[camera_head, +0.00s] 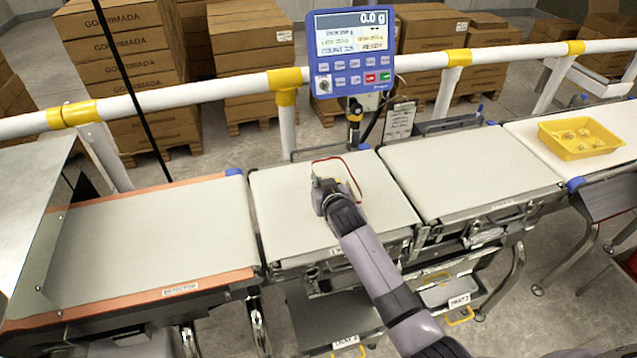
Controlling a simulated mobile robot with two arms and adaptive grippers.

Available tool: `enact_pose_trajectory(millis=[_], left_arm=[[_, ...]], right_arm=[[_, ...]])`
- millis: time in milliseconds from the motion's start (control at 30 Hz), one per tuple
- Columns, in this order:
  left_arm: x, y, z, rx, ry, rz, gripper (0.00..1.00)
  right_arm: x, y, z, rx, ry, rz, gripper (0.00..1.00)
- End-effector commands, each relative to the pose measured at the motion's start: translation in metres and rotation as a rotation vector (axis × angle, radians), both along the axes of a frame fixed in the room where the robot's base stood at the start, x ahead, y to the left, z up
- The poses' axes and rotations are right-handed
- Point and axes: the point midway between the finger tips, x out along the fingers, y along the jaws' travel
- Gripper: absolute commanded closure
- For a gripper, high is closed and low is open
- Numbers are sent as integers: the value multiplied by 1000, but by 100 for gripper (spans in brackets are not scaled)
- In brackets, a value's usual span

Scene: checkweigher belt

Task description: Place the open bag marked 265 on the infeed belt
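A pale open bag with a red rim (347,171) is at the second belt from the left (285,220), near its far side. My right gripper (319,183) reaches in from the lower right and is at the bag's near left side, covering part of it. The fingers are small and partly hidden, so I cannot tell whether they grip the bag or whether it rests on the belt. No number on the bag is readable. This belt's front label is mostly hidden. My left gripper is out of view.
The detector belt (160,245) with orange edges lies left. Another bare belt (470,168) lies right, then a yellow tray (609,147) with several small items. A blue display (352,50) reading 0.0 g and a white rail (225,87) stand behind. Stacked cartons fill the background.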

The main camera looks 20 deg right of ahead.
Motion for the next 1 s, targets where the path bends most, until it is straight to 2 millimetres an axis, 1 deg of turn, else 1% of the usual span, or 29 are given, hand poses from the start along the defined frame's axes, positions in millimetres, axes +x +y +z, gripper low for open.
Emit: enact_pose_trajectory(millis=[33, 100, 300, 400, 700, 767, 867, 1000], left_arm=[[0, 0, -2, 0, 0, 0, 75], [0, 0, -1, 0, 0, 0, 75], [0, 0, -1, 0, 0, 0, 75], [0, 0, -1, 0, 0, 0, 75], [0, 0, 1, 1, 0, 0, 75], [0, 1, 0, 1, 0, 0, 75], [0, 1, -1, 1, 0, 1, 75], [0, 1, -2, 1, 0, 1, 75]], right_arm=[[0, 0, -1, 0, -2, 0, 100], [0, 0, -1, 0, 0, 0, 93], [0, 0, -1, 0, 0, 0, 80], [0, 0, -1, 0, 0, 0, 75], [0, 0, 2, 0, 0, 0, 75], [-2, 0, 1, 0, 0, 0, 75], [-10, 0, 4, 1, 0, 0, 75], [-30, -1, 12, 1, -1, 1, 75]])
